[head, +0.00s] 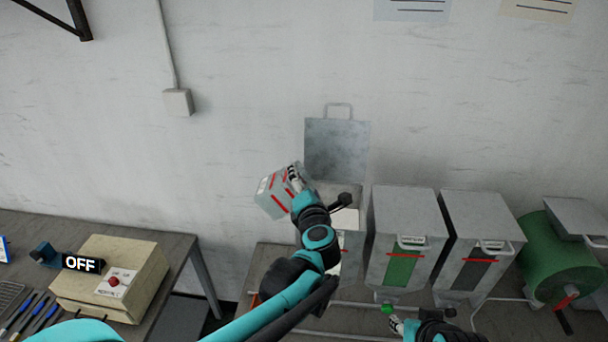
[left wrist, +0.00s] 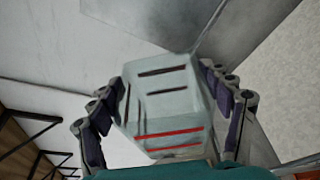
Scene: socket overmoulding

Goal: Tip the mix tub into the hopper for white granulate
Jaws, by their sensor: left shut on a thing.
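The mix tub (head: 272,196) is a pale grey tub with red and dark lines. My left gripper (head: 293,180) is shut on it and holds it tilted in the air, at the upper left of the open hopper. The tub (left wrist: 165,85) also shows between the finger pads in the left wrist view. The hopper for white granulate (head: 355,243) has its lid (head: 336,150) raised against the wall. My left arm covers much of its front and opening. My right gripper (head: 396,322) is low in front of the green-windowed hopper; its jaws are unclear.
Two closed hoppers, one with a green window (head: 400,268) and one with a dark window (head: 471,274), stand to the right. A green drum (head: 555,262) is at the far right. A bench with a beige switch box (head: 125,265) is at the left.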

